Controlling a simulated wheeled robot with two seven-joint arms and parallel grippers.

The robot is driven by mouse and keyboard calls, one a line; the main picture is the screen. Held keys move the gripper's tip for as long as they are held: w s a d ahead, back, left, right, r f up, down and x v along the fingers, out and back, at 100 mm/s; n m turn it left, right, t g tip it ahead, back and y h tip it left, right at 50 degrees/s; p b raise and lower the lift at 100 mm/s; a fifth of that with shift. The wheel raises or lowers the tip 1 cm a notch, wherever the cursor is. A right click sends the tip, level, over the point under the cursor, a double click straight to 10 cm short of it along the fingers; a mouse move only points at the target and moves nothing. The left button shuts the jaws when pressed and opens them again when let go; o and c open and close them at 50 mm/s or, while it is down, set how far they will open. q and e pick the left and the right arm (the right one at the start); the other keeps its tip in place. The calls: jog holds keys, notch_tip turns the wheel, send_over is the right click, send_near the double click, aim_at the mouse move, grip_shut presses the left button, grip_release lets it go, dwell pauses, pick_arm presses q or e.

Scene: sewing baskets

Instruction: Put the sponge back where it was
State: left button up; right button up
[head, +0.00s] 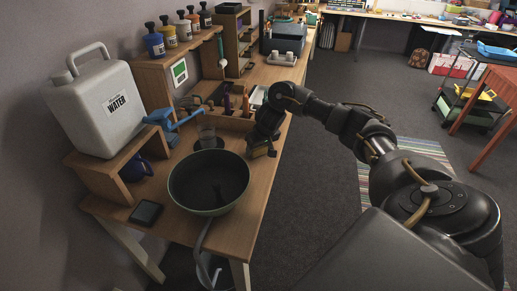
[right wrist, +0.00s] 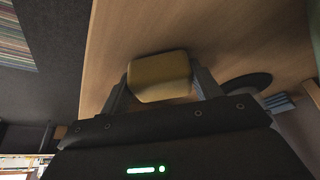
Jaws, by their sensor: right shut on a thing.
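The sponge (right wrist: 160,75) is a yellow block held between the two fingers of my right gripper (right wrist: 158,88) in the right wrist view. The gripper is shut on the sponge. Whether the sponge touches the bench top I cannot tell. My left gripper is not in view.
The basin (head: 209,182) stands at the bench front. A black tablet-like item (head: 146,213) lies near the front left. The floor right of the bench is clear.

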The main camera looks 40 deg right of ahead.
jog(key=o, duration=1)
jog(key=shift+f, duration=0.15)
jog(key=shift+c, duration=0.2)
jog(key=shift+r, duration=0.35)
jog(key=p+v, duration=0.2)
jog(key=v, duration=0.3)
jog(key=shift+w+r+p, duration=0.15)
jog(key=shift+r+p, duration=0.05)
jog(key=shift+p, duration=0.15)
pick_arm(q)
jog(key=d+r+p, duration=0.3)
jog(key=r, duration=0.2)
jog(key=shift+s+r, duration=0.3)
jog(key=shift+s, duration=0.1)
pick_arm(e)
jog(key=v, duration=0.6)
jog(key=shift+s, duration=0.3)
